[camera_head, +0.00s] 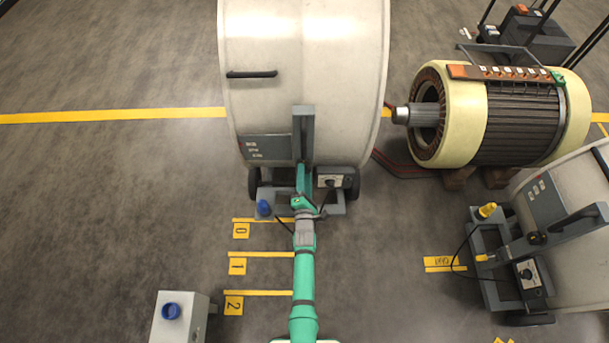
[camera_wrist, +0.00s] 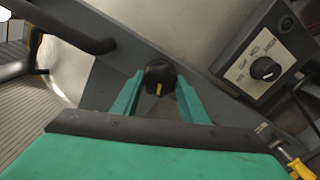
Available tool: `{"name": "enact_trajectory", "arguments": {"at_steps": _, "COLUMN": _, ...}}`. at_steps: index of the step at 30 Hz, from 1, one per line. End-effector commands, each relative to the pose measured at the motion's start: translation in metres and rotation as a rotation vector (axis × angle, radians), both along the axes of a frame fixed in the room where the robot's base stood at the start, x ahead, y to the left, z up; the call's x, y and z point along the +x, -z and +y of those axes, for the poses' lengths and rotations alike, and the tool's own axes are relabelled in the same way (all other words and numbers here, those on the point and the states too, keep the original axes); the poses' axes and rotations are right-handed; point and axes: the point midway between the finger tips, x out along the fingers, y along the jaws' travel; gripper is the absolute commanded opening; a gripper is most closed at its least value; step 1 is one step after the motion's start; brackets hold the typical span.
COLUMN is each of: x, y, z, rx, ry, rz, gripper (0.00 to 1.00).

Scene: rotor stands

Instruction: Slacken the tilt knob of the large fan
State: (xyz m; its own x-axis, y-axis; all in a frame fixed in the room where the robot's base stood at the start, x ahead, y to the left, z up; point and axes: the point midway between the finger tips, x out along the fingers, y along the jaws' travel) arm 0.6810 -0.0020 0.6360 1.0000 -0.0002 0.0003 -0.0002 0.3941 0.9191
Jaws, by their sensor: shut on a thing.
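The large fan (camera_head: 300,60) is the big pale drum in the upper middle of the head view, with a grey bracket (camera_head: 303,125) on its near side. My arm reaches to its base, and my gripper (camera_head: 303,170) is at the bracket. In the wrist view the tilt knob (camera_wrist: 159,73) is black with a yellow mark pointing down the picture. It sits on a grey bar, between the two green fingers of my gripper (camera_wrist: 158,82), which is shut on it. The knob is hidden behind my arm in the head view.
A control box (camera_wrist: 266,66) with a dial is right of the knob; a yellow-handled part (camera_wrist: 300,168) is lower right. A black bar handle (camera_wrist: 65,28) is upper left. A smaller fan (camera_head: 575,230) and a large motor (camera_head: 515,120) stand right. A grey box (camera_head: 182,325) stands front left.

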Motion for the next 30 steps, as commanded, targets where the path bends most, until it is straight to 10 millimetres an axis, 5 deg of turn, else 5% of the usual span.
{"name": "enact_trajectory", "arguments": {"at_steps": 3, "x": 0.000, "y": 0.000, "z": -0.001, "rx": 0.001, "ry": 0.000, "rz": 0.001, "gripper": 0.17}}
{"name": "enact_trajectory", "arguments": {"at_steps": 4, "x": 0.000, "y": 0.000, "z": 0.000, "rx": 0.001, "ry": 0.000, "rz": 0.001, "gripper": 0.42}}
{"name": "enact_trajectory", "arguments": {"at_steps": 6, "x": 0.000, "y": 0.000, "z": 0.000, "rx": 0.001, "ry": 0.000, "rz": 0.001, "gripper": 0.58}}
{"name": "enact_trajectory", "arguments": {"at_steps": 19, "x": -0.008, "y": 0.001, "z": 0.000, "rx": 0.003, "ry": 0.000, "rz": 0.001, "gripper": 0.58}}
{"name": "enact_trajectory", "arguments": {"at_steps": 30, "x": -0.068, "y": 0.001, "z": 0.001, "rx": 0.003, "ry": -0.001, "rz": 0.001, "gripper": 0.58}}
